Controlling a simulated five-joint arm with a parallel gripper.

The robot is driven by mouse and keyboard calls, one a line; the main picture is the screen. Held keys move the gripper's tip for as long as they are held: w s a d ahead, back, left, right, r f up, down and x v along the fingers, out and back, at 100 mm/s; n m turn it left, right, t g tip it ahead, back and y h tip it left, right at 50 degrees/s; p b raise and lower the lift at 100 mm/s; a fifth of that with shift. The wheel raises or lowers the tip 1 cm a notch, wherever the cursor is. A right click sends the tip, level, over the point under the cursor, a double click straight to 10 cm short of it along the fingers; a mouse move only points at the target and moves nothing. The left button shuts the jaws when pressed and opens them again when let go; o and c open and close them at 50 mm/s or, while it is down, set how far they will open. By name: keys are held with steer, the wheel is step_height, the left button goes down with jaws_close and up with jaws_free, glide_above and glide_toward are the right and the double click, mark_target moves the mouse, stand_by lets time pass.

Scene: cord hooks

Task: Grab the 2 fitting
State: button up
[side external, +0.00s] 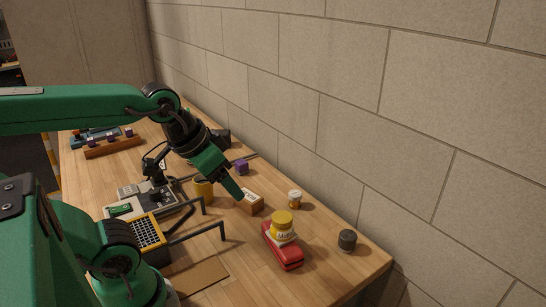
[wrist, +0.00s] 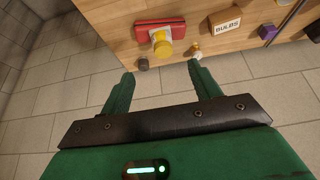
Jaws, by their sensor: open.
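I cannot make out a fitting marked 2 in either view; any numbers are too small to read. In the side external view several small purple pieces (side external: 113,138) sit on a wooden rack at the far left. A single purple cube (side external: 241,167) lies near the wall; a purple cube also shows at the right of the wrist view (wrist: 267,31). My gripper (side external: 237,190) is above the bench near the brown box, pointing down and to the right. In the wrist view my gripper (wrist: 161,68) is open, with nothing between its fingers.
A larger yellow-lidded jar (side external: 283,230) is at a red case (side external: 284,252). A dark cylinder (side external: 347,241) is near the bench end. Black hooks (side external: 221,230) project. The wall borders the bench.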

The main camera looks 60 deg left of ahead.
steer(key=w+a+n+g, duration=0.2)
steer(key=w, duration=0.7)
steer(key=n+g, duration=0.4)
glide_above(295, 193)
step_height(295, 193, down, 16)
steer(key=shift+s+d+r, duration=0.1)
steer(key=shift+d+r, duration=0.05)
steer(key=shift+w+a+f+n, duration=0.2)
steer(key=shift+f+n, duration=0.1)
steer(key=shift+f, duration=0.1)
steer(key=shift+f, duration=0.1)
steer(key=shift+f, duration=1.2)
steer(key=shift+f, duration=0.1)
